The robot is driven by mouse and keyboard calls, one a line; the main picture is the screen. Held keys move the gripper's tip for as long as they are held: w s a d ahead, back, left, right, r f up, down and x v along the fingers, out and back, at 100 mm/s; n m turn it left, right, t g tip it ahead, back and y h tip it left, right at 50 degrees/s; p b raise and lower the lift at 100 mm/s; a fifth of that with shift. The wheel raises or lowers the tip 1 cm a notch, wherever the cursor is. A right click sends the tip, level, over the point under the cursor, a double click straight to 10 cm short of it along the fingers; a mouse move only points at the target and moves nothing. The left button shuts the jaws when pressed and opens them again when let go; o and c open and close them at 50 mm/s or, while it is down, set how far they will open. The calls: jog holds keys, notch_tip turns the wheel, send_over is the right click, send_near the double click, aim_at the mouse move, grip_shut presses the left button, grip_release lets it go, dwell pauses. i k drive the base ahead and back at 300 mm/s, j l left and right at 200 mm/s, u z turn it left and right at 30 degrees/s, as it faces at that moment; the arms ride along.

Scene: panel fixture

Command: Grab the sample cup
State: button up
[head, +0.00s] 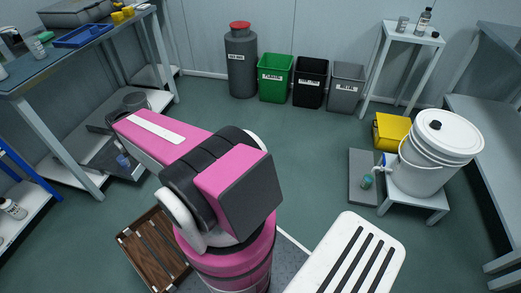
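A small teal-green cup (367,181), which looks like the sample cup, stands on a dark grey slab (360,165) on the right. It is just below the spigot (380,169) of a white lidded bucket (437,160). The cup is small here, and I cannot tell whether anything is in it. A small grey cup (402,24) also stands on the tall stand at the back right. My pink arm fills the lower middle of the view. My gripper does not show in the view.
The bucket stands on a low white stool (425,203), with a yellow box (391,131) behind it. A grey bench (490,150) runs along the right. Green (275,80), black (311,84) and grey (346,88) bins line the back wall. The middle floor (310,150) is clear.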

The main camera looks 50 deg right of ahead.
aim_at(368, 179)
jog(key=z, duration=3.55)
jog(key=i+j+z, duration=0.1)
jog(key=j+z, duration=0.75)
jog(key=j, duration=0.15)
